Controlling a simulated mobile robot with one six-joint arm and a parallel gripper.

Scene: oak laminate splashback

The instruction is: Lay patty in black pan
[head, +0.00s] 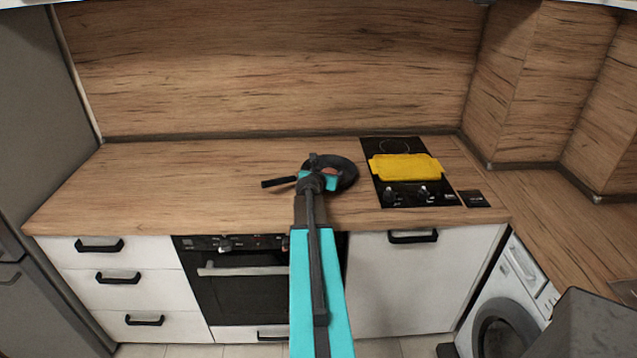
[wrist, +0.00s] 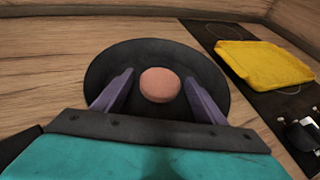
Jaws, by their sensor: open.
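The black pan (wrist: 112,65) sits on the wooden counter, left of the hob; it also shows in the head view (head: 346,166), partly covered by my arm, with its handle pointing left. The patty (wrist: 160,85), a round brownish-pink disc, is inside the pan near its middle in the wrist view. In the head view only a small part of the patty shows beside my gripper. My gripper (wrist: 158,94) is open over the pan, one finger on each side of the patty, with visible gaps between. I cannot tell whether the patty rests on the pan floor.
A yellow tray (head: 405,167) lies on the black hob (head: 392,147), right of the pan. The wooden counter (head: 180,175) is clear to the left. A wooden splashback (head: 270,70) rises behind. A washing machine (head: 505,310) stands at the lower right.

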